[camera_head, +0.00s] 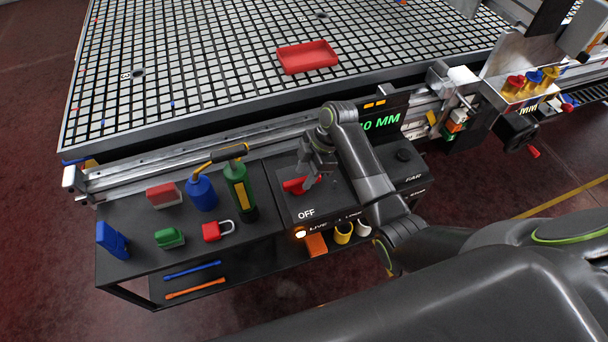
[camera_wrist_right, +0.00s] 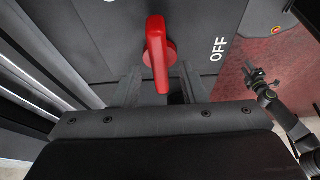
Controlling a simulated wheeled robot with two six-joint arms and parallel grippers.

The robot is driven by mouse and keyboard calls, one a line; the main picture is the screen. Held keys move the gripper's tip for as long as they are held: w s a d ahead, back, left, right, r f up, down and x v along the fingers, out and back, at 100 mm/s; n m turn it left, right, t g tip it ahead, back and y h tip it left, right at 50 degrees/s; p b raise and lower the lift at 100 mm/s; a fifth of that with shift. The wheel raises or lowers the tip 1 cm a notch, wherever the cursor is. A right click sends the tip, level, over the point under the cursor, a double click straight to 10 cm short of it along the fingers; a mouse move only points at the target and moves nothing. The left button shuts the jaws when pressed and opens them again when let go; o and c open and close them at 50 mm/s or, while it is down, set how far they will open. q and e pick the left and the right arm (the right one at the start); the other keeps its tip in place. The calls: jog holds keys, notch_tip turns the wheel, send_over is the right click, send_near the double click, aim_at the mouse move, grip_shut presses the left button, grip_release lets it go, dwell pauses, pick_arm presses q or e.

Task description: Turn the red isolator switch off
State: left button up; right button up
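The red isolator switch (camera_head: 294,186) sits on the dark control panel above the printed word OFF, left of my right gripper (camera_head: 312,178). In the right wrist view its red handle (camera_wrist_right: 157,52) lies lengthwise up and down the picture, with OFF to its right. The right gripper's two fingers (camera_wrist_right: 160,88) are apart, one on each side of the handle's near end. Contact cannot be made out. A dark arm at the right of the wrist view, apparently mine, ends in what looks like my left gripper (camera_wrist_right: 260,82), away from the panel; its opening is too small to judge.
Left of the panel, a dark shelf holds a red padlock (camera_head: 218,230), a green bottle (camera_head: 240,190) and a blue bottle (camera_head: 201,193). Behind is the grid table (camera_head: 190,75) with a red tray (camera_head: 307,57). A green-lettered display (camera_head: 381,122) stands close to my right arm.

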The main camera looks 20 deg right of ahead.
jog(key=shift+a+f, duration=0.25)
jog(key=shift+f, duration=0.35)
